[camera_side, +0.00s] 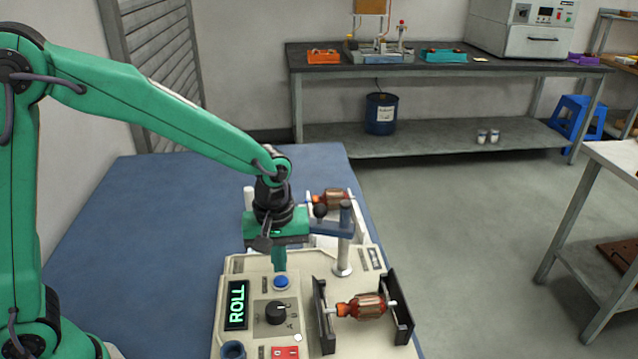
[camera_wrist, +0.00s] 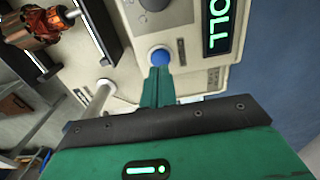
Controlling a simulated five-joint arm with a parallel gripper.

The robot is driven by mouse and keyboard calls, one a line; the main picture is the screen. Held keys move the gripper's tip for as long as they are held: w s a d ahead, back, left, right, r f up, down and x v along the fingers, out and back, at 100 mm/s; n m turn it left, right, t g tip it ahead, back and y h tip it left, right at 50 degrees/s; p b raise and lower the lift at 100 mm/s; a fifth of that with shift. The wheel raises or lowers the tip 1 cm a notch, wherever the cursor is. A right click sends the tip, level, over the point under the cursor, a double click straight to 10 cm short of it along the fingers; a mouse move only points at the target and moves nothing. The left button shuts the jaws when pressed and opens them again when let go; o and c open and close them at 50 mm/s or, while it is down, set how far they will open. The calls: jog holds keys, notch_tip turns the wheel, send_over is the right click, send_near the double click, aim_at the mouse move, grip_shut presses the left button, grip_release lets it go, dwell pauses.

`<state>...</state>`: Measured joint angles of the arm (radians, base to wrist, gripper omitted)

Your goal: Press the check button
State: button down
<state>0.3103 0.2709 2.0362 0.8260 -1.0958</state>
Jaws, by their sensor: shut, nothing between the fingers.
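The check button looks to be the round blue button (camera_side: 281,282) on the cream control panel (camera_side: 258,292), near the lit display (camera_side: 236,304) reading "ROLL". My gripper (camera_side: 279,268) points down just behind the button in the side view, its green fingers shut and empty. In the wrist view the fingertips (camera_wrist: 160,70) reach the near edge of the blue button (camera_wrist: 160,56) and overlap it. I cannot tell whether they touch it or hover above. The button's lower edge is hidden behind the fingertips there.
A copper-wound armature (camera_side: 364,306) rests between two dark upright brackets right of the panel's knob (camera_side: 276,312). A metal post with a blue arm (camera_side: 343,240) stands close to the right of my gripper. A second armature (camera_side: 331,198) lies behind. The blue tabletop (camera_side: 130,230) at left is clear.

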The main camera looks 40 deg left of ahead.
aim_at(279, 279)
notch_tip(279, 279, up, 10)
jog(key=shift+r, duration=0.2)
dwell(0.8)
jog(key=s+a+r+m+t, duration=0.2)
jog(key=s+a+m, duration=0.2)
jog(key=s+a, duration=0.2)
jog(key=s+a+r+m+t, duration=0.2)
jog(key=s+a+m, duration=0.3)
jog(key=s, duration=0.4)
jog(key=shift+a+r+t, duration=0.15)
jog(key=shift+a+t, duration=0.35)
jog(key=shift+t, duration=0.2)
jog(key=c, duration=2.1)
grip_release()
